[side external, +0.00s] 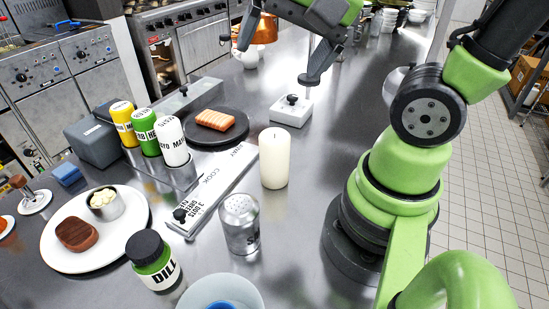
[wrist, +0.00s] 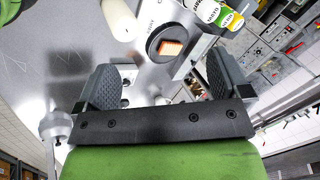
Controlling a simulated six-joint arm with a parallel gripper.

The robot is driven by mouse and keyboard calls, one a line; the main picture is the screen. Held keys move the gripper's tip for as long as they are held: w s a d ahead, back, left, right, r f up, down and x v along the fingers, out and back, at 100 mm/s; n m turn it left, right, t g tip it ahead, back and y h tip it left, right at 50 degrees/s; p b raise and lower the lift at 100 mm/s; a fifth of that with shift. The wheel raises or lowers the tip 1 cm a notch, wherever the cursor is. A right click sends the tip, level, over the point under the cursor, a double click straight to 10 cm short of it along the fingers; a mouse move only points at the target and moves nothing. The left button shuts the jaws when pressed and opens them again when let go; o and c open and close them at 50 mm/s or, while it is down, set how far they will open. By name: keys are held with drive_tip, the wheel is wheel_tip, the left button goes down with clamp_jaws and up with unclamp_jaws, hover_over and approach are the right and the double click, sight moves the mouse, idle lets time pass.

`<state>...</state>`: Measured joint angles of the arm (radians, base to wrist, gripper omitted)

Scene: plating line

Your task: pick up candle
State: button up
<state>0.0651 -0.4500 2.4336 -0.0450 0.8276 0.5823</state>
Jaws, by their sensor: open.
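The candle (side external: 274,160) is a plain cream cylinder standing upright on the steel counter in the middle of the side view. It also shows in the wrist view, cut by the top edge (wrist: 120,18). My gripper (side external: 277,62) is above the counter at the top of the side view, beyond the candle and clear of it. In the wrist view the two jaws (wrist: 163,76) are wide apart, with nothing held between them. The candle lies outside the jaws, past the left one.
A metal shaker (side external: 240,224) stands in front of the candle. A white block with a black knob (side external: 290,110) stands behind it. A dark plate with salmon (side external: 208,138), sauce bottles (side external: 171,141) and a dill jar (side external: 152,260) are to the left. My arm's base is to the right.

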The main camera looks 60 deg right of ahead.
drive_tip(key=w+d+f+m+g, duration=0.35)
drive_tip(key=f+m, duration=0.25)
drive_tip(key=m, duration=0.4)
drive_tip(key=m+g+h, duration=0.1)
drive_tip(key=m+g, duration=0.1)
drive_tip(key=m, duration=0.5)
hover_over(273, 136)
wheel_tip(273, 136, down, 6)
drive_tip(key=shift+f, duration=0.1)
drive_tip(key=shift+d+f+m, duration=0.1)
drive_tip(key=shift+f+m, duration=0.2)
wheel_tip(273, 136, down, 10)
drive_tip(key=shift+r, duration=0.15)
drive_tip(key=shift+c, duration=0.2)
drive_tip(key=c, duration=1.1)
drive_tip(key=shift+c, duration=0.2)
drive_tip(key=shift+r, duration=0.2)
